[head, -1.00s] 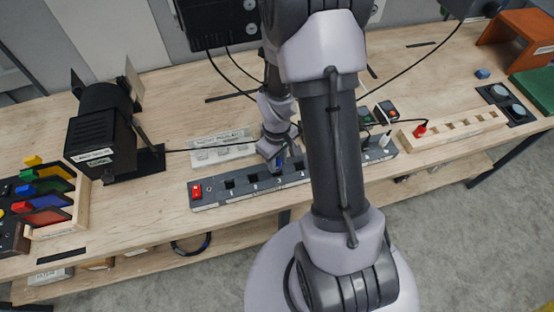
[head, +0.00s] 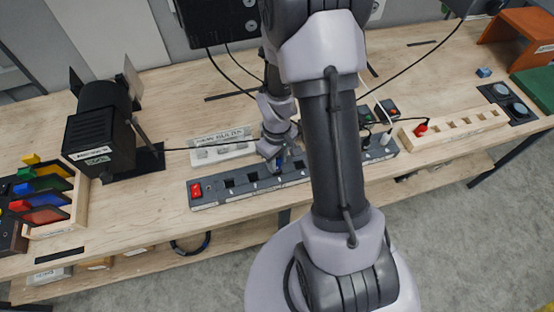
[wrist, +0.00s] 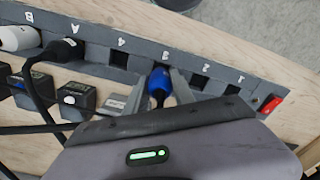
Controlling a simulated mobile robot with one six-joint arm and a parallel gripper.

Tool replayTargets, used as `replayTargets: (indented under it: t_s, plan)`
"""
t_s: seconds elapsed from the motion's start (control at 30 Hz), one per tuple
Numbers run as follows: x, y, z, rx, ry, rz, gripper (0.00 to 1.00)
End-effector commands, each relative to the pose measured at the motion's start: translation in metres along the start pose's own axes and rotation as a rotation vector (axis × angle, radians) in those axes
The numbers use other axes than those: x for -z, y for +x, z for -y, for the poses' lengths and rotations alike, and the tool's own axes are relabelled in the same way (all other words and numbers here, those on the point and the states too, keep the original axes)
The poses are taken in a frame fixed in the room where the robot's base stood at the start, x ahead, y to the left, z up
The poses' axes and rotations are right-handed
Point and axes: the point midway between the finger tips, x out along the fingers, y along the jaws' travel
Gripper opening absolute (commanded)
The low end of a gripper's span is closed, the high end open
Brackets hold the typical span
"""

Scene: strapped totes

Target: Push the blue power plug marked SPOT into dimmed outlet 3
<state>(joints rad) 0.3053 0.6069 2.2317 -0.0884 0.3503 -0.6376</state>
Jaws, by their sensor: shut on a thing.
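The blue plug (wrist: 158,84) is between the fingers of my gripper (wrist: 162,96), which is shut on it. Its front end is at the power strip (wrist: 95,53), in line with the label that looks like 3. I cannot tell how deep it sits in the outlet, which it hides. In the head view my gripper (head: 276,160) is over the middle of the strip (head: 213,198), with a bit of blue showing. The SPOT marking cannot be read. Empty outlets show on both sides of the plug in the wrist view.
A red switch (head: 196,190) is at the strip's left end. A white plug (wrist: 18,38) and a black plug (wrist: 62,50) fill the outlets at the other end. A spotlight (head: 98,135) stands left. A wooden socket block (head: 455,130) is at right. My arm hides part of the bench.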

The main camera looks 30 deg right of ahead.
Motion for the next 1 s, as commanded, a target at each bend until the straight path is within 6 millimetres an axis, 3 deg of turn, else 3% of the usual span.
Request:
replayTargets:
  t_s: [0.97, 1.0]
  plan:
    - [0.0, 0.026, 0.0, 0.0, 0.0, 0.0, 0.0]
    - [0.0, 0.025, 0.0, 0.0, 0.0, 0.0, 0.34]
